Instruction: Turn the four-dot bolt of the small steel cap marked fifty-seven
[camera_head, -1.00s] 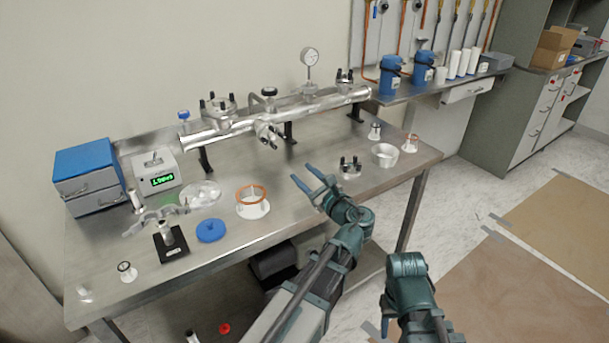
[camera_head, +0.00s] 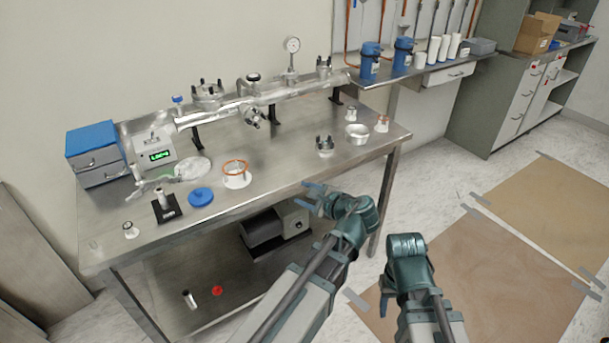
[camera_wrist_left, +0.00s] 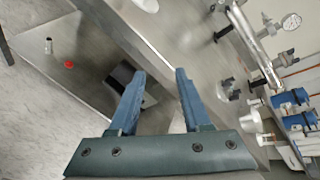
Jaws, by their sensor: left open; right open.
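Several steel caps with dark upright bolts are in the head view: one stands on the table (camera_head: 325,149), one sits on the left of the steel tube (camera_head: 207,95), and one on its right end (camera_head: 323,70). I cannot read the number fifty-seven or any bolt dots, so I cannot tell which is the named cap. My left gripper (camera_head: 313,193) is open and empty at the table's front edge, below the loose cap. In the left wrist view, the open blue fingers (camera_wrist_left: 160,73) have nothing between them.
A dark pump (camera_head: 275,227) stands on the lower shelf. Floor to the right is open.

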